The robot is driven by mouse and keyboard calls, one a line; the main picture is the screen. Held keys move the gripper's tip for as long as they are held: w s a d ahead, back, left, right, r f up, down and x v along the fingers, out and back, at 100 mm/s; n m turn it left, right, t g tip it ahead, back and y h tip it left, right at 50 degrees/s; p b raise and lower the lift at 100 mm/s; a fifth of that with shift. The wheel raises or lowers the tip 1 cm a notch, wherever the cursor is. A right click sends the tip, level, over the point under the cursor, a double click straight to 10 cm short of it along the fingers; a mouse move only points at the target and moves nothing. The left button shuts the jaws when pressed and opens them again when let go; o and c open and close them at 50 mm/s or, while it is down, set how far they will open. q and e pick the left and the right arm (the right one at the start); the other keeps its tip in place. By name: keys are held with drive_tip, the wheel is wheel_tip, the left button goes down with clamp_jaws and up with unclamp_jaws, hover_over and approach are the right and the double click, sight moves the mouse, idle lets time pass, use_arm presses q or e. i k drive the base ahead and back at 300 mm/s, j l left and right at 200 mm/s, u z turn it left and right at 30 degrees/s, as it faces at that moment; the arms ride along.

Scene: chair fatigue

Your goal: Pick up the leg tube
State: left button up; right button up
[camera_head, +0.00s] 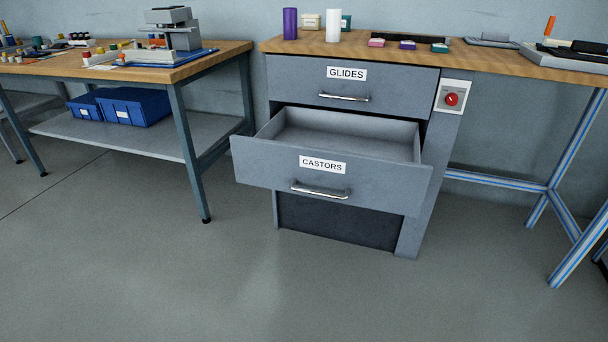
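I see no thing that I can clearly tell as the leg tube. A purple upright cylinder (290,24) and a white upright cylinder (333,26) stand on the wooden top above the drawers; I cannot tell whether either is a tube. Neither of my grippers shows in the head view.
The CASTORS drawer (265,167) is pulled out and looks empty inside. The GLIDES drawer (300,83) above it is shut. A red button (451,99) is on the cabinet's right. A workbench (215,60) with blue bins (134,107) stands left. The front floor is clear.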

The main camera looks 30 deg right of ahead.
sight(418, 39)
drive_tip(key=z, duration=1.55)
drive_tip(key=u, duration=0.35)
drive_tip(key=i+l+u, duration=0.25)
drive_tip(key=u, duration=0.25)
drive_tip(key=i+l+u, duration=0.2)
drive_tip(key=l+u, duration=0.3)
drive_tip(key=j, duration=0.05)
